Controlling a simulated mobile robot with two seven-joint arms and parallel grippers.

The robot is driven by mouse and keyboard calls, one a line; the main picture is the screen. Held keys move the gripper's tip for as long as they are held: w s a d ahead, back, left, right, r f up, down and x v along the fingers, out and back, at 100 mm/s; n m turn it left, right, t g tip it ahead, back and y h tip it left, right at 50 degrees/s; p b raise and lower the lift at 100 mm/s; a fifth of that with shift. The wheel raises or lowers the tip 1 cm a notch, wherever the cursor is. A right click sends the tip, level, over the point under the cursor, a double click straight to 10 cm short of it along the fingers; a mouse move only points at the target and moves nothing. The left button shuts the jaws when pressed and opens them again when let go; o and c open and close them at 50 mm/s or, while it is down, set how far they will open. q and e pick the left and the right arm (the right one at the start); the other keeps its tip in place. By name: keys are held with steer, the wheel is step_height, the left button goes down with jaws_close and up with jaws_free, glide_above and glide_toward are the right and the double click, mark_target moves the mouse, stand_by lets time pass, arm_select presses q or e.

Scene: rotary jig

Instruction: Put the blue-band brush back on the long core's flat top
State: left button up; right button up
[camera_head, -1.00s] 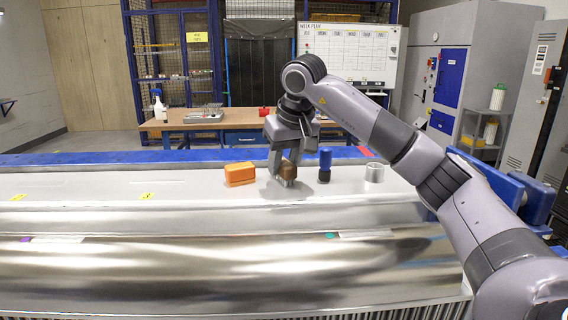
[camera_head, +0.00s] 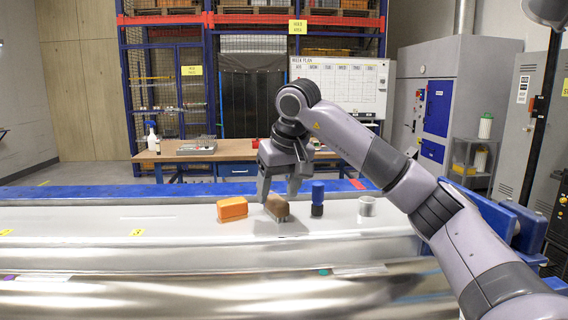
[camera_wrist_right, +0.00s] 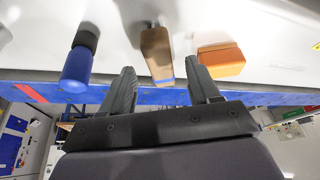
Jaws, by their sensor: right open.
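The brush (camera_head: 277,206) is a brown block with pale bristles on its underside. It rests on the long core's flat pale top (camera_head: 180,234), between an orange block and a blue-capped cylinder. In the right wrist view the brush (camera_wrist_right: 156,50) shows a bluish strip at its near end; I cannot tell if this is its band. My right gripper (camera_head: 278,197) is open, its fingertips just above and behind the brush. In the wrist view the brush lies between the lines of the two fingers (camera_wrist_right: 161,68), with gaps on both sides. My left gripper is out of view.
The orange block (camera_head: 232,208) stands left of the brush. The blue-capped cylinder (camera_head: 318,195) and a silver ring (camera_head: 367,206) stand to its right. The flat top is clear further left. A wooden workbench (camera_head: 200,155) stands behind.

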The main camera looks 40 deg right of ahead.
steer(key=p+v, duration=0.1)
steer(key=v, duration=0.8)
steer(key=shift+r, duration=0.25)
steer(key=shift+s, duration=0.1)
